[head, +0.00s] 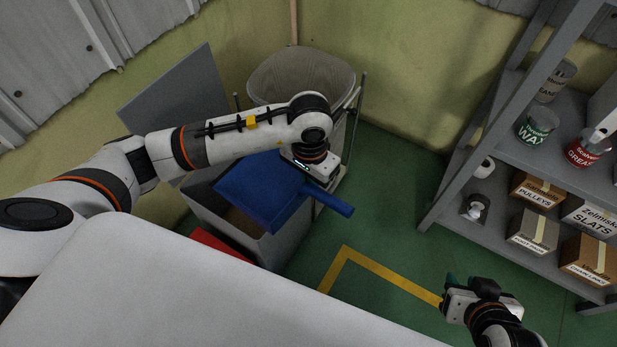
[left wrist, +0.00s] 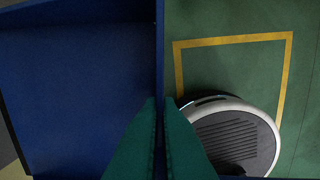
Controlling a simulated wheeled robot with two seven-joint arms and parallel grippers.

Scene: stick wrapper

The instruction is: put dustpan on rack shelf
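The blue dustpan (head: 262,192) is over an open grey bin in the head view, its short handle (head: 332,200) pointing right. My left gripper (head: 308,172) comes down on the pan's far right edge; its fingertips are hidden there. In the left wrist view the teal fingers (left wrist: 160,125) close on the dustpan's rim, with the blue pan (left wrist: 80,85) filling the left side. The grey rack shelf (head: 486,226) stands at the right. My right gripper (head: 461,281) is low in front of the rack, empty, its teal fingertips apart.
The grey bin (head: 268,245) has its lid (head: 175,95) raised. A ribbed beige container (head: 300,75) stands behind. The rack holds cans, including a green wax can (head: 537,125), and cardboard boxes (head: 533,232).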

